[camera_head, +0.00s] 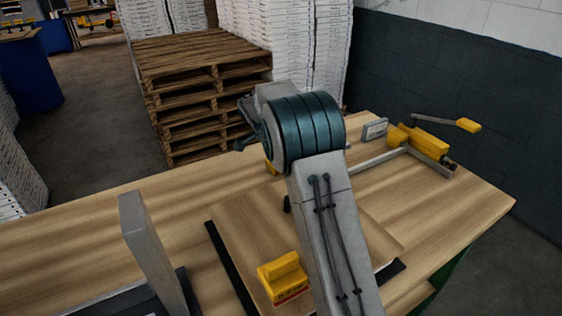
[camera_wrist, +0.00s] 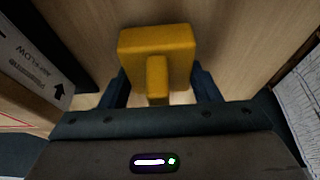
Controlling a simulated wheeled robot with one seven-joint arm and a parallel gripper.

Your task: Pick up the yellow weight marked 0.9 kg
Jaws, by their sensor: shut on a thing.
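In the wrist view a yellow weight (camera_wrist: 158,43), a block with a raised grip, sits between the two dark fingers of my gripper (camera_wrist: 160,88). The gripper is shut on it. No marking shows on the faces in view, so I cannot read its mass. In the head view my arm hides the gripper; a sliver of yellow (camera_head: 270,166) shows at the arm's left edge. Another yellow weight (camera_head: 283,277) with a red-edged label stands on the wooden board, left of my forearm. Its marking is too small to read.
The wooden board (camera_head: 240,225) lies on a dark mat on the table (camera_head: 85,235). A grey upright (camera_head: 150,250) stands front left. A yellow clamp tool (camera_head: 420,142) with a metal bar is at the right. A carton with an arrow (camera_wrist: 35,65) shows left in the wrist view.

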